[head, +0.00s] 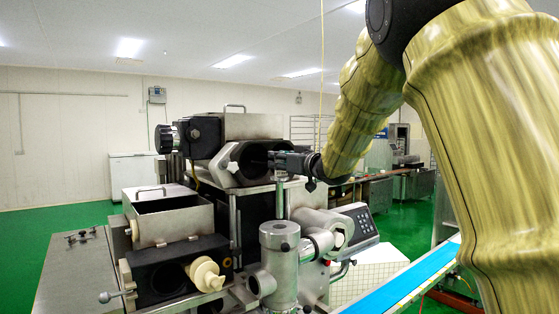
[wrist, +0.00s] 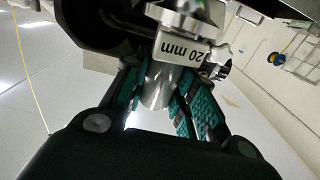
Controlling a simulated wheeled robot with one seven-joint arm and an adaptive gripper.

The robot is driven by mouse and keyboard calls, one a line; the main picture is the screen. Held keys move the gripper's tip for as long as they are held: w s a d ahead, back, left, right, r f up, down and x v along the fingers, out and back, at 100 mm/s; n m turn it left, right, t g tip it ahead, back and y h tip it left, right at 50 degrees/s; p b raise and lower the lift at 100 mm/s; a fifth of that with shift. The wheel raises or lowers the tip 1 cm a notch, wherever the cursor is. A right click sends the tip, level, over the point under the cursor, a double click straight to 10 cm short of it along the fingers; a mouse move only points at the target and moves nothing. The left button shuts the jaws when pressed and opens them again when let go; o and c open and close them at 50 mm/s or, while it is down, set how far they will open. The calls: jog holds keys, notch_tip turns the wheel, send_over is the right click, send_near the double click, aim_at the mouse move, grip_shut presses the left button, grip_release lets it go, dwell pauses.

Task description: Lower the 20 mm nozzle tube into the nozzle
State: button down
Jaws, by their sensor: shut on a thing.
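My gripper (head: 277,161) is shut on the 20 mm nozzle tube (wrist: 157,90), a shiny metal tube. In the wrist view its white tag reads "20 mm" upside down, and the teal finger pads lie on both sides of the tube. In the head view the tube (head: 280,198) hangs down from the gripper, thin and roughly upright. The nozzle (head: 279,262), an upright grey metal cylinder at the front of the machine, stands below it. The tube's lower end appears above the nozzle's top, apart from it. I cannot tell exact alignment.
The encrusting machine's steel hopper (head: 172,218) and a cream-coloured screw part (head: 205,274) are at the left. A black-mouthed housing (head: 245,162) is right behind my gripper. A control panel (head: 358,224) and a blue conveyor (head: 405,280) are at the right.

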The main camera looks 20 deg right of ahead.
dwell(0.5)
jog(key=b, duration=0.3)
send_over(282, 208)
jog(key=shift+w+a+f, duration=0.1)
jog(key=shift+w+f, duration=0.1)
jog(key=shift+f, duration=1.2)
jog(key=shift+w+a+f, duration=0.1)
jog(key=shift+w+f, duration=0.05)
jog(key=shift+f, duration=1.25)
jog(key=shift+f+b, duration=2.15)
jog(key=shift+f, duration=2.4)
jog(key=c, duration=0.9)
grip_release()
jog(key=shift+d, duration=0.1)
jog(key=shift+v, duration=3.75)
